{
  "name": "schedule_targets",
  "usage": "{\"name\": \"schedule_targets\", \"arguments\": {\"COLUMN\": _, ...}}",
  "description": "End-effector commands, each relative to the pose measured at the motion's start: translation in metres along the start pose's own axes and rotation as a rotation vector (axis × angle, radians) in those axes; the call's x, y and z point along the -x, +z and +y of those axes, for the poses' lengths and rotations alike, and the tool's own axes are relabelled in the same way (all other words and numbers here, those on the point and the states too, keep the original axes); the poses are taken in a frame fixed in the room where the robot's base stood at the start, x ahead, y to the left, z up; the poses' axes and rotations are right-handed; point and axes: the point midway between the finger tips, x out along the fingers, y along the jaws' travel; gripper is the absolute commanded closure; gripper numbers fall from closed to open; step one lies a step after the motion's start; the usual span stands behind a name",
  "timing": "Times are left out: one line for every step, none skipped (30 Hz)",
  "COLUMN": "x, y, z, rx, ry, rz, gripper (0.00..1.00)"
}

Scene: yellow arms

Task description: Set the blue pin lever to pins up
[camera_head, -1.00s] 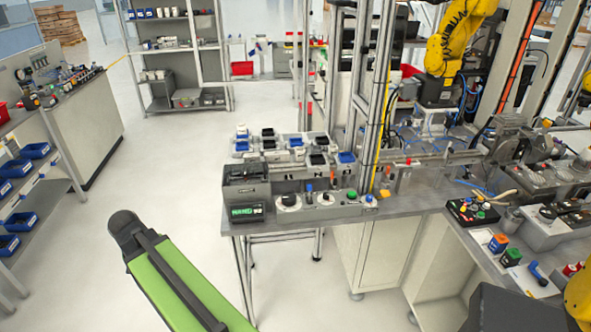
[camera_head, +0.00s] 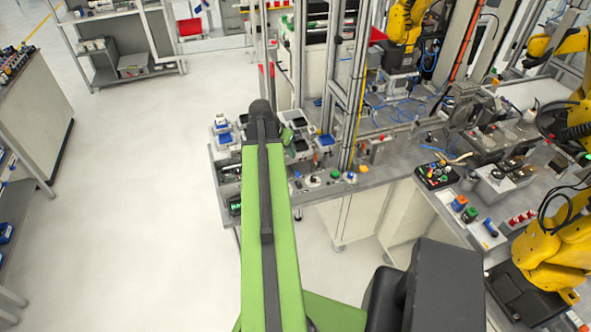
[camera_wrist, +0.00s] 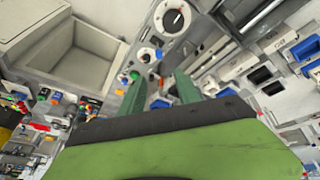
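The panel with controls (camera_head: 322,183) sits at the near edge of the bench, right of my arm in the head view. A small blue part (camera_wrist: 159,54) shows beside a round white knob (camera_wrist: 146,55) in the wrist view; it may be the blue pin lever, but its setting is too small to tell. My gripper (camera_wrist: 161,88) has its two green fingers apart, with nothing held between them. An orange part (camera_wrist: 161,82) shows beyond the gap. In the head view, my arm covers part of the panel, and the fingers are mostly hidden.
A black-and-white dial (camera_wrist: 177,18) and a green button (camera_wrist: 134,75) are near the knob. A grey open box (camera_wrist: 73,66) stands at left in the wrist view.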

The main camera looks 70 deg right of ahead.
Motion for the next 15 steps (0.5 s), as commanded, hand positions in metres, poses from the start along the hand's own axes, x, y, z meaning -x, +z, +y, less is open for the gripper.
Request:
{"name": "schedule_targets", "arguments": {"x": -0.008, "y": 0.001, "z": -0.001, "rx": 0.0, "ry": 0.0, "rz": 0.0, "gripper": 0.61}}
{"name": "schedule_targets", "arguments": {"x": -0.011, "y": 0.002, "z": -0.001, "rx": 0.0, "ry": 0.0, "rz": 0.0, "gripper": 0.61}}
{"name": "schedule_targets", "arguments": {"x": -0.017, "y": 0.002, "z": -0.001, "rx": 0.0, "ry": 0.0, "rz": 0.0, "gripper": 0.61}}
{"name": "schedule_targets", "arguments": {"x": -0.022, "y": 0.002, "z": -0.001, "rx": 0.0, "ry": 0.0, "rz": 0.0, "gripper": 0.61}}
{"name": "schedule_targets", "arguments": {"x": -0.027, "y": 0.003, "z": -0.001, "rx": 0.0, "ry": 0.0, "rz": 0.0, "gripper": 0.61}}
{"name": "schedule_targets", "arguments": {"x": -0.035, "y": 0.003, "z": -0.002, "rx": 0.0, "ry": 0.0, "rz": 0.0, "gripper": 0.61}}
{"name": "schedule_targets", "arguments": {"x": -0.041, "y": 0.003, "z": -0.002, "rx": 0.0, "ry": 0.0, "rz": 0.0, "gripper": 0.61}}
{"name": "schedule_targets", "arguments": {"x": -0.048, "y": 0.003, "z": -0.002, "rx": 0.0, "ry": 0.0, "rz": 0.001, "gripper": 0.61}}
{"name": "schedule_targets", "arguments": {"x": -0.057, "y": 0.004, "z": -0.002, "rx": 0.0, "ry": -0.001, "rz": 0.001, "gripper": 0.61}}
{"name": "schedule_targets", "arguments": {"x": -0.064, "y": 0.004, "z": -0.002, "rx": 0.0, "ry": -0.001, "rz": 0.001, "gripper": 0.61}}
{"name": "schedule_targets", "arguments": {"x": -0.07, "y": 0.004, "z": -0.002, "rx": 0.0, "ry": -0.001, "rz": 0.001, "gripper": 0.61}}
{"name": "schedule_targets", "arguments": {"x": -0.079, "y": 0.004, "z": -0.002, "rx": 0.001, "ry": 0.0, "rz": 0.001, "gripper": 0.61}}
{"name": "schedule_targets", "arguments": {"x": -0.086, "y": 0.003, "z": -0.002, "rx": 0.001, "ry": 0.0, "rz": 0.001, "gripper": 0.61}}
{"name": "schedule_targets", "arguments": {"x": -0.092, "y": 0.003, "z": -0.002, "rx": 0.001, "ry": -0.001, "rz": 0.001, "gripper": 0.61}}
{"name": "schedule_targets", "arguments": {"x": -0.101, "y": 0.004, "z": -0.002, "rx": 0.0, "ry": -0.001, "rz": 0.001, "gripper": 0.61}}
